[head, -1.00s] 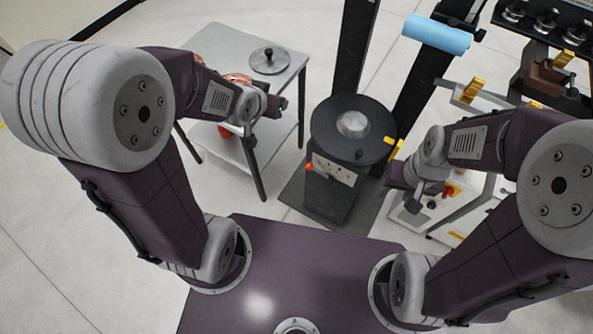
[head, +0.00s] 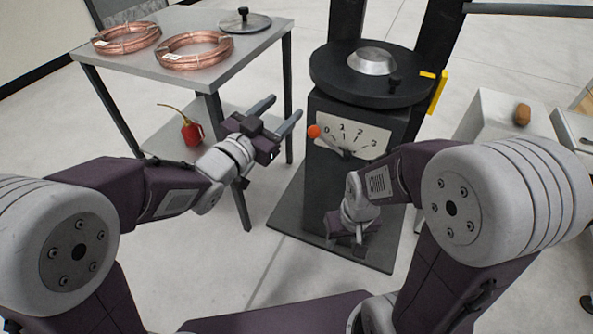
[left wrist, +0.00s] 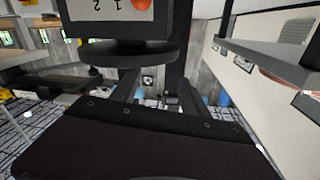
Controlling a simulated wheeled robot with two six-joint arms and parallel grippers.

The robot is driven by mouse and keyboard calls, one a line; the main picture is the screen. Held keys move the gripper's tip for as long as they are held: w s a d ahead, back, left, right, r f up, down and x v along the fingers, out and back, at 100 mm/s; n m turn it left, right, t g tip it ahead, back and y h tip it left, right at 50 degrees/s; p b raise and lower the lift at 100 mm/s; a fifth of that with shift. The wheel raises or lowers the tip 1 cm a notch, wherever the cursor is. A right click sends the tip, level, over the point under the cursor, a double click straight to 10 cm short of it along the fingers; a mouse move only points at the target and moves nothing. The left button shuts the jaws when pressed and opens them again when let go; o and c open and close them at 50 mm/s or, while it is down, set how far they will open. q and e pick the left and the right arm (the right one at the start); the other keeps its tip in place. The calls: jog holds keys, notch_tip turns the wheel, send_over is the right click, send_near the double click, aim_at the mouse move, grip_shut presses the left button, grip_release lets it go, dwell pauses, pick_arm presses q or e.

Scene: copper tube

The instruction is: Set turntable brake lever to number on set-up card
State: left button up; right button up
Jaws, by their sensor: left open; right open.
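The turntable (head: 372,88) is a black disc with a pale metal hub on a dark pedestal. Its white number plate (head: 352,139) faces me, with a 0 at the left and a 3 at the right. The brake lever's orange knob (head: 313,131) is at the plate's left end, beside the 0. In the left wrist view the plate (left wrist: 88,9) and knob (left wrist: 139,5) appear upside down at the top. My left gripper (head: 280,112) is open and empty, left of the knob and apart from it. My right gripper (head: 350,238) points down before the pedestal, open. I cannot make out a readable set-up card.
A grey table (head: 108,68) at the left holds two copper coils (head: 195,50) and a disc with a knob (head: 244,20). A red oil can (head: 191,131) is on its lower shelf. A yellow piece (head: 438,92) is at the turntable's right. A pale bench (head: 497,112) stands at the right.

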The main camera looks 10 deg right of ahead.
pick_arm(q)
jog(key=b, duration=0.7)
send_near(310, 136)
jog(key=x, duration=0.3)
jog(key=shift+w+d+r+m+g+h+p, duration=0.15)
jog(key=shift+w+d+r+g+p, duration=0.05)
jog(key=shift+w+d+p, duration=0.2)
jog(key=shift+w+d+r+m+g+h+p, duration=0.15)
jog(key=shift+w+d+r+g+p, duration=0.1)
jog(key=shift+w+d+p, duration=0.15)
jog(key=b+x, duration=0.1)
jog(key=x, duration=0.1)
jog(key=b+x, duration=0.1)
jog(key=x, duration=0.1)
jog(key=b+x, duration=0.1)
jog(key=x, duration=0.1)
jog(key=shift+a+f, duration=0.15)
jog(key=shift+f, duration=0.15)
jog(key=shift+w+d+r, duration=0.15)
jog(key=shift+w+d, duration=0.05)
jog(key=shift+w, duration=0.1)
pick_arm(e)
notch_tip(310, 136, down, 13)
jog(key=shift+r, duration=0.15)
pick_arm(q)
grip_shut()
jog(key=shift+f, duration=0.3)
